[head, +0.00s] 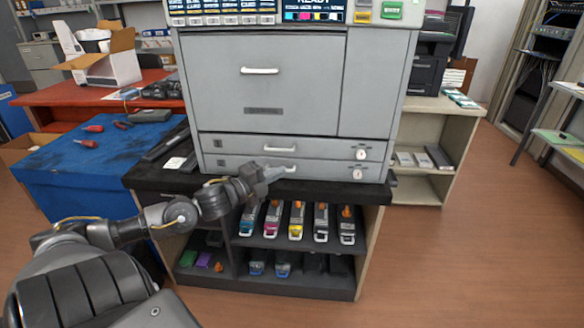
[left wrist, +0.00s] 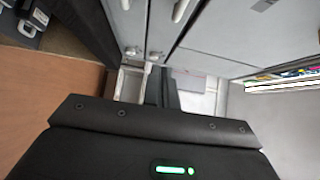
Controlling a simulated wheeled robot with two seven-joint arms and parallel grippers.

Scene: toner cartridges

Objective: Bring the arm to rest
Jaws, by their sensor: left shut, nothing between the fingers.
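My left gripper (head: 274,172) is shut and empty. In the head view it is held in front of the lower drawers of the grey printer (head: 270,85), above the front edge of the black counter top (head: 330,190). My left arm (head: 130,228) reaches in from the lower left. My right gripper is not in either view.
Toner cartridges (head: 297,222) stand on the shelf under the counter, with more on the shelf below. A blue cabinet (head: 80,175) with red-handled tools is at the left. An open cardboard box (head: 105,65) is behind it. The floor (head: 460,260) at the right is clear.

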